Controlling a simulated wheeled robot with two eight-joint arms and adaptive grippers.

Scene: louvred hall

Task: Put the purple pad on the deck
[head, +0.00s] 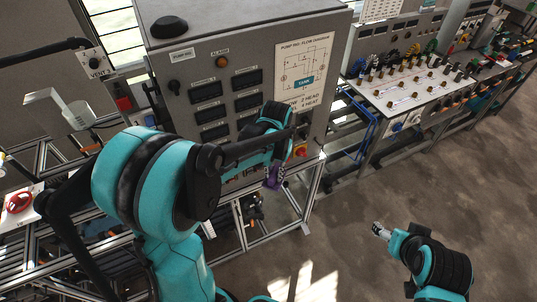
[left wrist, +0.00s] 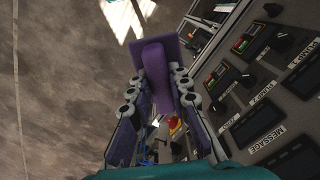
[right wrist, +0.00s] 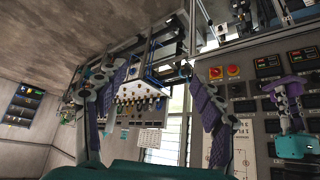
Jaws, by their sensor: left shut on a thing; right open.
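The purple pad (left wrist: 153,62) is a flat purple plate with a raised purple bar. In the left wrist view my left gripper (left wrist: 157,88) is shut on it, one finger on each side. In the head view my left gripper (head: 273,178) hangs before the lower right of the grey cabinet; the purple there may be pad or finger lining. My right gripper (head: 380,231) is over the floor at lower right. In the right wrist view it is open and empty (right wrist: 152,85), and my left gripper (right wrist: 285,92) shows at right. I cannot tell which surface is the deck.
The grey control cabinet (head: 167,85) stands close beside my left arm. A white board with many knobs (head: 400,88) lies on a bench at right. The floor (head: 345,205) at right is clear.

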